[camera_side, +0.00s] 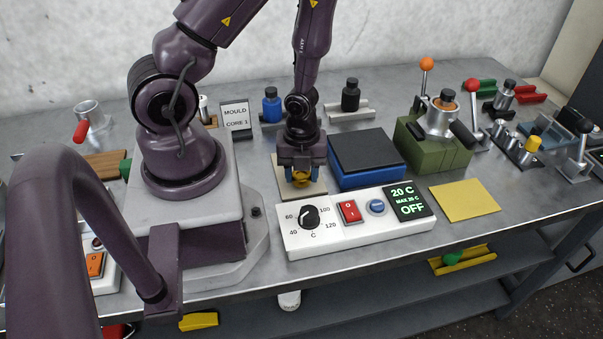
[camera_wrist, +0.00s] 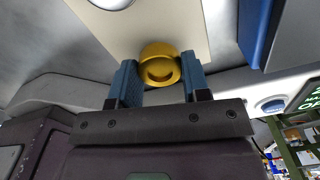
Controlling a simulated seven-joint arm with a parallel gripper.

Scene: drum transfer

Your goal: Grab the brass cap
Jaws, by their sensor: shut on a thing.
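The brass cap (camera_side: 301,178) is a small round yellow piece low over a beige square plate (camera_side: 286,188) in the side view. In the wrist view the cap (camera_wrist: 159,66) sits between the two blue fingers of my gripper (camera_wrist: 158,80), one finger on each side. My gripper (camera_side: 301,174) points down and is shut on the cap. I cannot tell whether the cap touches the plate. The plate also shows in the wrist view (camera_wrist: 125,35).
A blue block with a dark top (camera_side: 366,155) stands just right of the plate. A white control box (camera_side: 355,220) lies in front, its display reading 20 C and OFF. A green fixture (camera_side: 432,150) and a yellow sheet (camera_side: 465,200) are further right. Bottles (camera_side: 271,105) stand behind.

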